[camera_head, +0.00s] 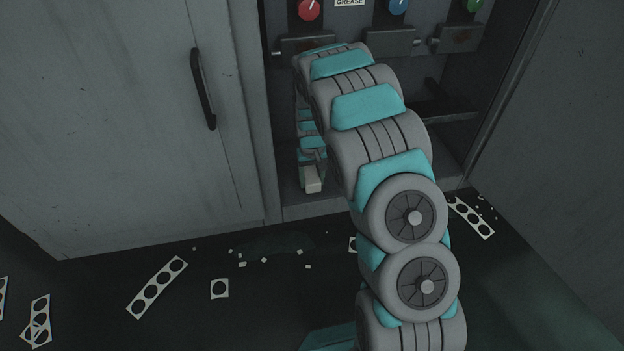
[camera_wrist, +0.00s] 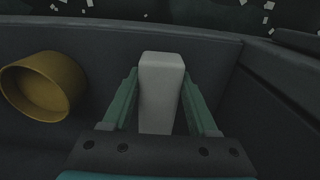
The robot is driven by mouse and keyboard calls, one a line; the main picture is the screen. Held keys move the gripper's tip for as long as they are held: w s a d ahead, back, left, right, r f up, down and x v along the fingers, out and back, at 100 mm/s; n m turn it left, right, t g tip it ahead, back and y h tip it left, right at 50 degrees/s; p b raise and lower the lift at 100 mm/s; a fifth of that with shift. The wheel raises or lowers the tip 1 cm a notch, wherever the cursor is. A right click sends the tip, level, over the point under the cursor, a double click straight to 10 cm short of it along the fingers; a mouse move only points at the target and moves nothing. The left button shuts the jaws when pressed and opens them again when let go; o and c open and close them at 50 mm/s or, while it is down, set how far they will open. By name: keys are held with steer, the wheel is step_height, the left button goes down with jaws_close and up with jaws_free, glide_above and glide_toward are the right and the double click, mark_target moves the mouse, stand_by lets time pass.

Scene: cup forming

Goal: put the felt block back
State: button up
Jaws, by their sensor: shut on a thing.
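The felt block is a pale, off-white oblong. In the wrist view the felt block (camera_wrist: 161,85) stands between the two green fingers of my gripper (camera_wrist: 161,100), which is shut on it. In the head view the block (camera_head: 312,180) shows at the lower end of my gripper (camera_head: 312,165), inside the cabinet's open recess near its front lip. I cannot tell whether the block touches the recess floor. Much of the recess is hidden behind my arm.
A yellow-brown cup (camera_wrist: 43,87) lies at the left in the wrist view. Red (camera_head: 309,9), blue (camera_head: 398,6) and green (camera_head: 474,4) knobs sit above the recess. A grey door with a black handle (camera_head: 203,88) is at left. Punched metal strips (camera_head: 157,287) litter the dark floor.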

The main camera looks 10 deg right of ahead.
mark_target(312, 177)
steer(key=o, duration=1.4)
steer(key=shift+f, duration=0.1)
steer(key=shift+c, duration=0.2)
step_height(312, 177, up, 12)
steer(key=p, duration=0.2)
steer(key=s+d+r, duration=0.1)
steer(key=s+r, duration=0.7)
steer(key=s, duration=0.2)
steer(key=s+r+g, duration=0.1)
steer(key=s+r, duration=0.2)
steer(key=s, duration=1.3)
steer(key=s+a+r, duration=0.1)
steer(key=s+r, duration=0.2)
steer(key=s, duration=1.4)
steer(key=shift+g, duration=0.4)
steer(key=shift+r, duration=0.1)
